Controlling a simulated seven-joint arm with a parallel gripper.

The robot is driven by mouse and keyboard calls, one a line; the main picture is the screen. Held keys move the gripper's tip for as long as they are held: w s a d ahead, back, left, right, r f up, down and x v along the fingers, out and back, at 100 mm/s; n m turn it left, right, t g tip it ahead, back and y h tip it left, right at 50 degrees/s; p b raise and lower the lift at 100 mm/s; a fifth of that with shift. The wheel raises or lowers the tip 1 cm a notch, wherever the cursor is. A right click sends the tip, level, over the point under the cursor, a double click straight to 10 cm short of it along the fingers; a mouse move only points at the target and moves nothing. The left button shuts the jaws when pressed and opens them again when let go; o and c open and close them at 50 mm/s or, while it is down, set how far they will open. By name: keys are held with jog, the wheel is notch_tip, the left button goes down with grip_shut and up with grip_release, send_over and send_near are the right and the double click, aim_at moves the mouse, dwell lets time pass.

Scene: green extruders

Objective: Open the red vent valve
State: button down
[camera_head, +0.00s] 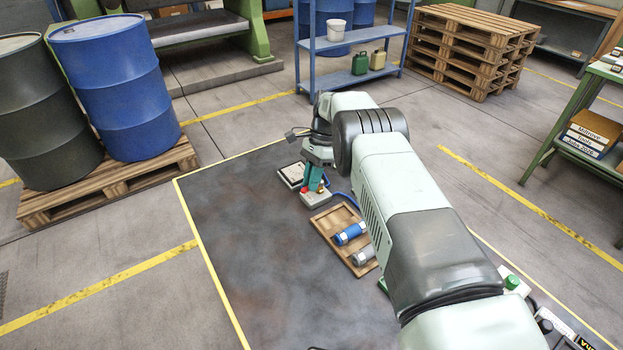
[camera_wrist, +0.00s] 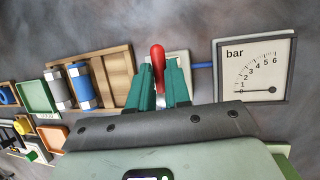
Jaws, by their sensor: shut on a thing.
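The red vent valve has a red lever (camera_wrist: 157,58) that stands between my gripper's teal fingers in the wrist view. Its pale base block (camera_wrist: 181,60) shows partly behind the fingers; in the head view the base (camera_head: 315,199) sits on the dark mat. My gripper (camera_wrist: 160,85) is shut on the lever, and in the head view my gripper (camera_head: 316,183) points down over the valve. The fingers hide the lever's lower part. A square pressure gauge (camera_wrist: 262,60) marked "bar" lies to the right in the wrist view, its needle at the low end near 0.
A blue hose (camera_wrist: 203,65) runs between valve and gauge. A wooden tray (camera_head: 338,246) holds a blue and a grey cylinder beside the valve. Green and orange bins (camera_wrist: 38,97) lie farther left in the wrist view. The mat's left part (camera_head: 250,240) is clear.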

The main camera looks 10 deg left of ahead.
jog(key=c, duration=1.1)
grip_release()
jog(key=shift+r, duration=0.1)
notch_tip(320, 180, up, 10)
jog(key=shift+f, duration=0.1)
